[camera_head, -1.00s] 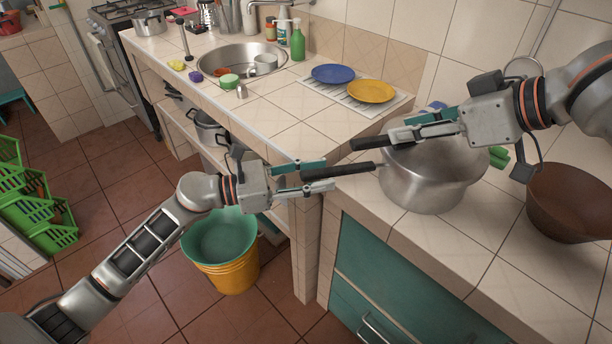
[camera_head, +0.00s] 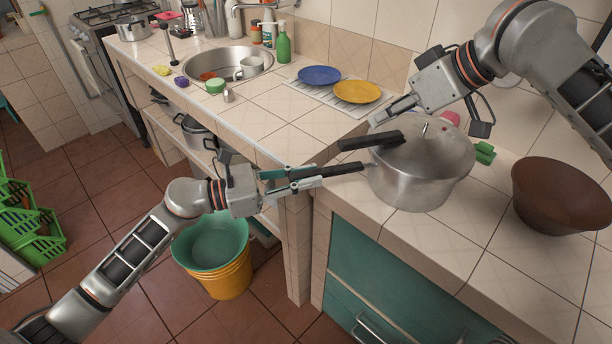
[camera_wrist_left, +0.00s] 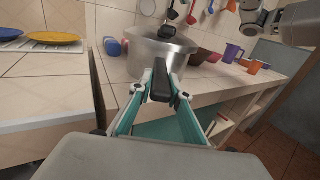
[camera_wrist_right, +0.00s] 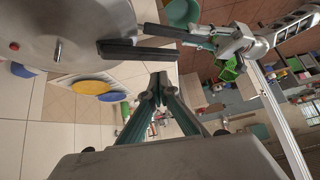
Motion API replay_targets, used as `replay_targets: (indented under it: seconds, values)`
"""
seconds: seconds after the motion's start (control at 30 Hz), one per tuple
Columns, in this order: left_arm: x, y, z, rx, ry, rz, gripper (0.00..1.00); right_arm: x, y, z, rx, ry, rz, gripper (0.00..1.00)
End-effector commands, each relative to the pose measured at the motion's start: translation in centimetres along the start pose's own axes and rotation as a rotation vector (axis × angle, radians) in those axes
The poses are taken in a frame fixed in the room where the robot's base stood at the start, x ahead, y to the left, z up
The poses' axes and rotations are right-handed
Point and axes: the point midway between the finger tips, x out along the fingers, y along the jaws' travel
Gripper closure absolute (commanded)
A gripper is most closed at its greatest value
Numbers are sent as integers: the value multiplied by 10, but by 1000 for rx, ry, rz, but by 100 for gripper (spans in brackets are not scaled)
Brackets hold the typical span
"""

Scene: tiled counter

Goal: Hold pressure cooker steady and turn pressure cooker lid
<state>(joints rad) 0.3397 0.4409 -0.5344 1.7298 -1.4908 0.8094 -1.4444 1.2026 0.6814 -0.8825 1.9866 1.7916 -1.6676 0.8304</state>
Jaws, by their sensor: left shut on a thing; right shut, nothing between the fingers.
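The silver pressure cooker (camera_head: 410,187) stands on the tiled counter with its domed lid (camera_head: 445,152) on top. The black lid handle (camera_head: 368,141) points left, a little above and not quite lined up with the pot's black handle (camera_head: 345,168). My left gripper (camera_head: 318,174) is shut on the pot handle, which also shows between its fingers in the left wrist view (camera_wrist_left: 158,86). My right gripper (camera_head: 378,118) is shut and empty, just behind the lid handle and apart from it. In the right wrist view both handles (camera_wrist_right: 135,49) lie beyond its closed fingertips (camera_wrist_right: 158,80).
A brown bowl (camera_head: 560,195) stands right of the cooker, with a green object (camera_head: 485,152) between them. Blue (camera_head: 319,75) and yellow (camera_head: 357,92) plates lie behind left. A sink (camera_head: 225,63) is farther back. Buckets (camera_head: 215,255) stand on the floor.

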Motion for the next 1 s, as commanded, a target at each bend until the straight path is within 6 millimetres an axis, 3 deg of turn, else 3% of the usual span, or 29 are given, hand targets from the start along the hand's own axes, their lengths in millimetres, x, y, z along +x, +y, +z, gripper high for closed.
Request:
replay_targets:
  seconds: [0.2, 0.5, 0.77, 1.0]
  values:
    - [0, 0, 0, 0, 0, 0, 100, 25, 4, -34, -2, -198, -7, 100]
    - [0, 0, 0, 0, 0, 1, 100, 31, 3, -65, -33, -410, 29, 100]
    - [0, 0, 0, 0, 0, 1, 100, 32, 3, -71, -43, -466, 44, 100]
    - [0, 0, 0, 0, 0, 1, 100, 50, 5, -55, -42, -466, 43, 100]
